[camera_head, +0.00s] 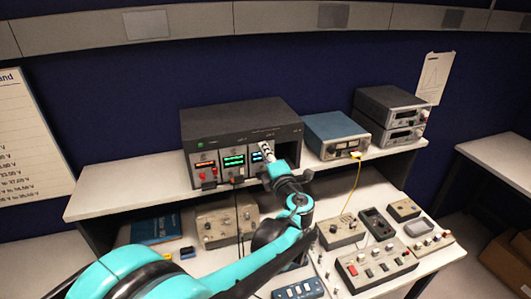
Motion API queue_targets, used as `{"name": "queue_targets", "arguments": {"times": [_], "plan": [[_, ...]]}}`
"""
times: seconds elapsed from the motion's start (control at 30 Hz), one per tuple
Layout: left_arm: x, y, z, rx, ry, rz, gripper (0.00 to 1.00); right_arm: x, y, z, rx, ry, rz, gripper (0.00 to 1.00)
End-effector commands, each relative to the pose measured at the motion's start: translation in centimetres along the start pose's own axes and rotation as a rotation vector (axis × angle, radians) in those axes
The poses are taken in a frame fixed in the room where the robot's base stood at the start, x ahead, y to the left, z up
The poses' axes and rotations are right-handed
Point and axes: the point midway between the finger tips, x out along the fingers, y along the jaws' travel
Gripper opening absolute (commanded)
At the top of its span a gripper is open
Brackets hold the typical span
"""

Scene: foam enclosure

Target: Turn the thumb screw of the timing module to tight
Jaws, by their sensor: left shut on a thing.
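A dark instrument rack (240,112) stands on the raised shelf. Its front holds modules with an orange display (204,164), a green display (234,160) and a blue display (256,156). I cannot read which one is the timing module. My left gripper (267,151) reaches up to the rack front at the right side of the blue-display module. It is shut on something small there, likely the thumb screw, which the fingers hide. The screw's turn position cannot be seen. My right gripper is not in view.
A blue-grey instrument (335,134) with a yellow cable (354,185) stands right of the rack, beside two stacked dark units (390,115). Several control boxes, including a beige one (225,222), and a blue book (155,229) lie on the lower bench. A dark bay opens at the rack's right.

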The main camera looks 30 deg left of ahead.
Motion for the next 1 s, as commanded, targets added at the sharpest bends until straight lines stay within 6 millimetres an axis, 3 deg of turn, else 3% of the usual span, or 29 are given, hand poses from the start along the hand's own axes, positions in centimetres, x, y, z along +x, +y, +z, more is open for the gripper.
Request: {"name": "queue_targets", "arguments": {"times": [0.37,0.4,0.47,0.8,1.0], "plan": [[0.0,-0.1,0.0,0.003,0.001,-0.001,0.0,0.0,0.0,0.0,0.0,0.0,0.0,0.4],[0.0,-0.1,0.0,0.003,0.001,-0.001,0.2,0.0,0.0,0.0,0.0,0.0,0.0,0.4],[0.0,-0.1,0.0,0.003,0.001,-0.001,0.36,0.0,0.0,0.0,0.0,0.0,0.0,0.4],[-0.2,0.0,0.0,0.003,-0.001,0.0,0.37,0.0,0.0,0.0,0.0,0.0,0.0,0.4],[-2.9,0.0,0.1,0.003,-0.003,-0.001,0.37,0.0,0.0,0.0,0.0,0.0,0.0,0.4]]}}
